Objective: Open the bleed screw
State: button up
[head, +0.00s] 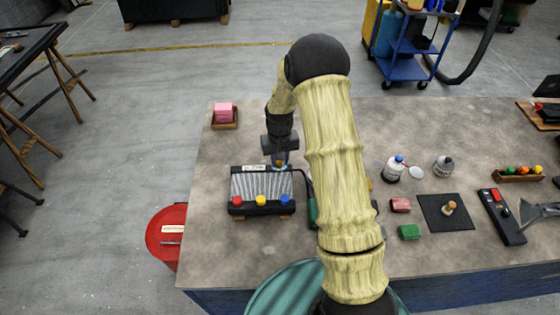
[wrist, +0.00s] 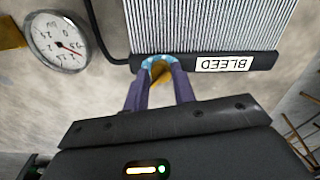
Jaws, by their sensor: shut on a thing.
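The bleed screw (wrist: 160,71) is a small brass-coloured piece at the edge of the radiator block, beside the white label that reads BLEED (wrist: 224,64). The radiator (head: 262,186) has silver fins and a black frame, and lies on the bench. My gripper (wrist: 160,64) is shut on the bleed screw, with its bluish fingertips on either side of it. In the head view my gripper (head: 281,161) is at the radiator's far edge. The fingers hide part of the screw, and I cannot tell how far it is turned.
A round pressure gauge (wrist: 58,42) lies beside the radiator with a black hose. Red, yellow and blue knobs (head: 261,201) line the radiator's near edge. A pink block in a wooden tray (head: 224,124) stands at the far left. Bottles (head: 394,170) and blocks lie to the right.

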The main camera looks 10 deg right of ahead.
jog(key=n, duration=0.3)
jog(key=shift+a+n+b, duration=0.2)
jog(key=shift+n+b, duration=0.1)
jog(key=shift+n, duration=2.1)
jog(key=o, duration=0.9)
jog(key=shift+o, duration=0.2)
jog(key=shift+d+r, duration=0.1)
notch_tip(320, 180, up, 17)
jog(key=b, duration=0.3)
jog(key=shift+r, duration=0.15)
